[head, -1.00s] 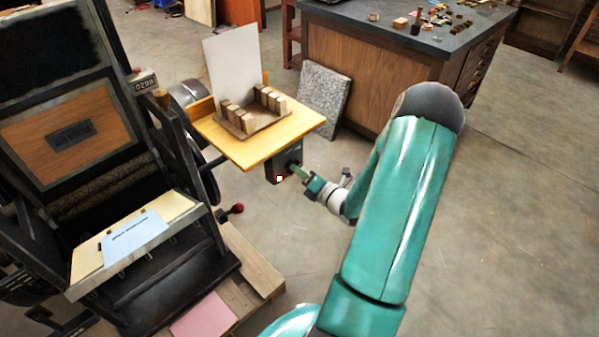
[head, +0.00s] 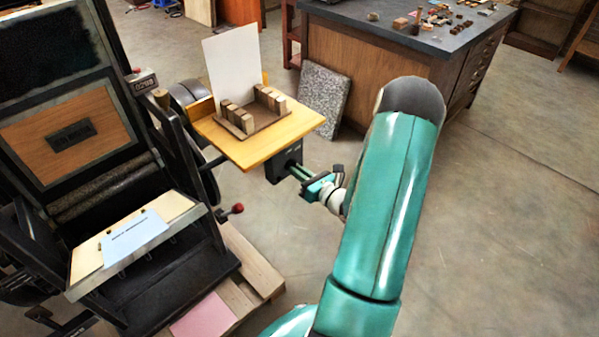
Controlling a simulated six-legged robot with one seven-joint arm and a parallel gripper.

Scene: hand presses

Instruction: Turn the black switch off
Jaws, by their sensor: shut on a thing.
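The black switch shows as a dark box (head: 276,169) fixed under the right front corner of the yellow wooden shelf (head: 243,148). My gripper (head: 294,170) reaches it from the right, with its narrow teal fingers against the right side of the box. The fingers are shut on the switch. The part between them is small and mostly hidden by the fingertips. No lit spot shows on the box's front face.
The shelf bears a white sheet (head: 232,68) and a small rack of wooden blocks (head: 247,114). A black press (head: 182,258) stands at left, with a red-knobbed lever (head: 237,208). A stone slab (head: 325,96) leans on a wooden cabinet (head: 372,75). The floor at right is clear.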

